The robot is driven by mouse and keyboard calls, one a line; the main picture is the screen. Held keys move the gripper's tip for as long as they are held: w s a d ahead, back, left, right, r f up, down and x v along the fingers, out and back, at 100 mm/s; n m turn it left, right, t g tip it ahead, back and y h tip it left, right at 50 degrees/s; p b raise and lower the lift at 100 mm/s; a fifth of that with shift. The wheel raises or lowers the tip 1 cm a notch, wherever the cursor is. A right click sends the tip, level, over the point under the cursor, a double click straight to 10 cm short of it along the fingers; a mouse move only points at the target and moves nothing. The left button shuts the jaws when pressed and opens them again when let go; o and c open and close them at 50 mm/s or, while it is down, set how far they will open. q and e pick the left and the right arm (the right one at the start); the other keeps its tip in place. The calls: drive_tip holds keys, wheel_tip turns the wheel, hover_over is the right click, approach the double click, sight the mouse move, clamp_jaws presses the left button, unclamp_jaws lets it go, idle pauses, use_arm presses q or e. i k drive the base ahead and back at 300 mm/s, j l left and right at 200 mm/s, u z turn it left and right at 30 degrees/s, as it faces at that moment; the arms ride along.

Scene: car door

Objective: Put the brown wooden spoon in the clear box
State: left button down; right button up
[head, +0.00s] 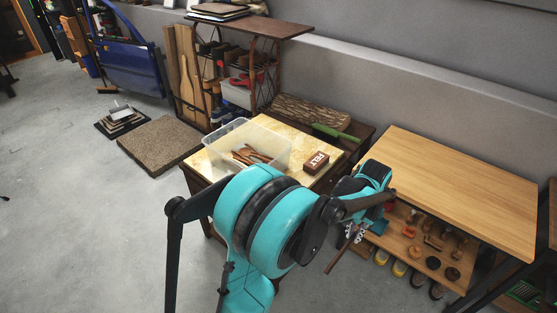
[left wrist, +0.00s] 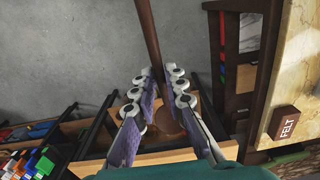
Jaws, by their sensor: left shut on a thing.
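My left gripper (head: 352,235) is to the right of the small table, over the front of the low shelf. It is shut on the brown wooden spoon (head: 337,259), whose thin dark handle slants down from the fingers. In the left wrist view, my left gripper (left wrist: 160,75) has the spoon's handle (left wrist: 149,35) between its fingers. My right gripper is not in view.
A brown FELT block (head: 316,163) and a green-handled brush (head: 333,133) lie right of the box. The wooden workbench top (head: 450,185) is bare; its lower shelf (head: 425,240) holds several small tools. A rack (head: 250,60) stands behind the table.

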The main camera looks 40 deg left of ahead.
sight(256, 155)
drive_tip(key=j+z, duration=0.45)
drive_tip(key=j, duration=1.85)
drive_tip(key=k+j, duration=0.1)
drive_tip(key=j, duration=1.2)
